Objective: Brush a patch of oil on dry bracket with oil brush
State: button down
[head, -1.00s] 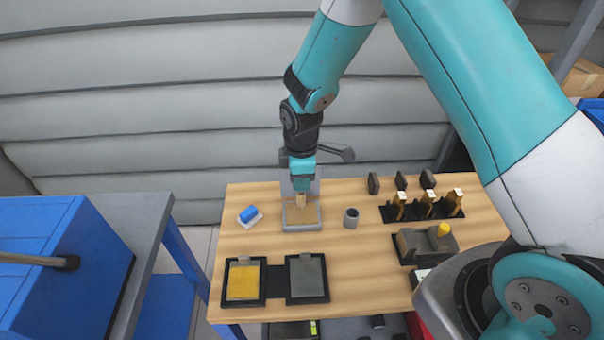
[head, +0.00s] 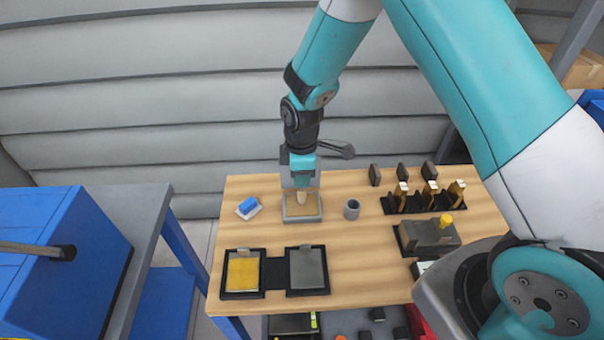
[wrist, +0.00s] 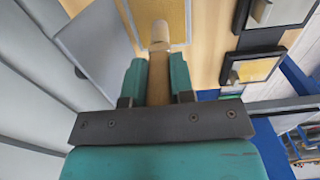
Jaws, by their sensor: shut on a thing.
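My gripper (head: 301,182) is shut on the oil brush (head: 301,198), which points down over the shallow grey tray (head: 303,220) with a tan inside. In the wrist view the brush (wrist: 160,36) has a wooden handle and pale tip, over the edge of the tray's tan area (wrist: 173,12). I cannot tell whether the tip touches it. Two brackets lie in black holders nearer the front: a plain grey one (head: 306,268) on the right and a yellow-coated one (head: 242,274) on the left. The grey one looks dry. Both are apart from the brush.
A blue block on a white pad (head: 248,206) lies left of the tray. A grey cup (head: 352,209) stands to its right. Farther right are a black rack (head: 425,202) with several upright pieces and a grey device with a yellow knob (head: 428,235). Wood between tray and brackets is clear.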

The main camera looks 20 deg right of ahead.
jog(key=shift+f+b, duration=0.35)
jog(key=shift+f, duration=0.2)
dwell(1.2)
jog(key=shift+r+p, duration=2.6)
jog(key=shift+r, duration=0.95)
jog(key=shift+d, duration=0.1)
